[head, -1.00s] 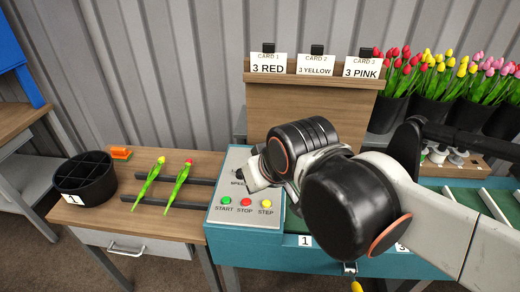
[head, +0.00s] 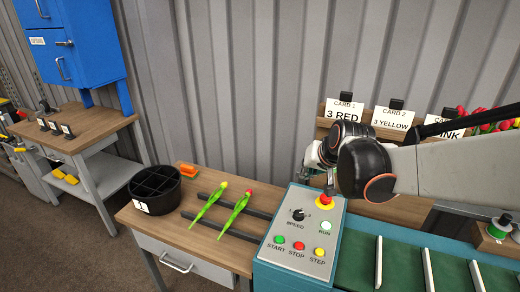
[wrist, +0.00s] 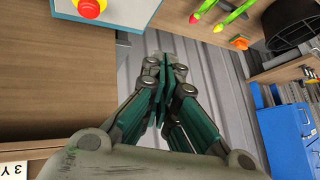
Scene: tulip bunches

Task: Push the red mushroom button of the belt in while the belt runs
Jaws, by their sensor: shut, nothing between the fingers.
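The red mushroom button (head: 325,201) sits on a yellow base at the top of the grey control panel (head: 300,262). It also shows at the top left of the wrist view (wrist: 90,8). My gripper (head: 330,188) is by the button's upper side in the head view, its tips small and partly hidden by my wrist. In the wrist view my gripper (wrist: 172,75) is shut and empty, with the button off to its left; I cannot tell any contact. The green belt (head: 455,270) with white slats lies right of the panel. The RUN lamp (head: 325,226) looks pale.
START, STOP and STEP buttons and a speed knob (head: 298,214) share the panel. Two tulips (head: 235,215) lie on dark rails on the wooden table, beside a black divided bucket (head: 155,188). A card rack (head: 400,135) stands behind.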

